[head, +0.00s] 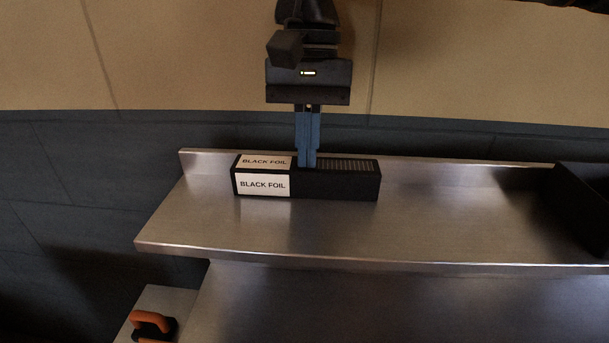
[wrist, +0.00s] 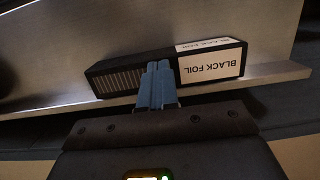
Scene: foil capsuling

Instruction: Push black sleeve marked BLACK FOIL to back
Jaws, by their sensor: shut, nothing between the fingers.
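The black sleeve (head: 335,185) is a long box lying on the metal shelf (head: 430,225), near its back lip at the left part. White BLACK FOIL labels cover its left end in the head view, on the top and front faces. My gripper (head: 307,165) is shut and empty, pointing down at the middle of the sleeve's top, just right of the label. In the wrist view my blue fingers (wrist: 155,95) overlap the middle of the sleeve (wrist: 120,75). I cannot tell whether the fingertips touch it. Part of the sleeve's top is hidden behind the fingers.
The shelf's raised back lip (head: 460,163) runs behind the sleeve. A black bin or box (head: 585,205) stands at the shelf's right end. An orange-handled item (head: 152,322) sits on a lower surface at bottom left. The shelf in front of the sleeve is clear.

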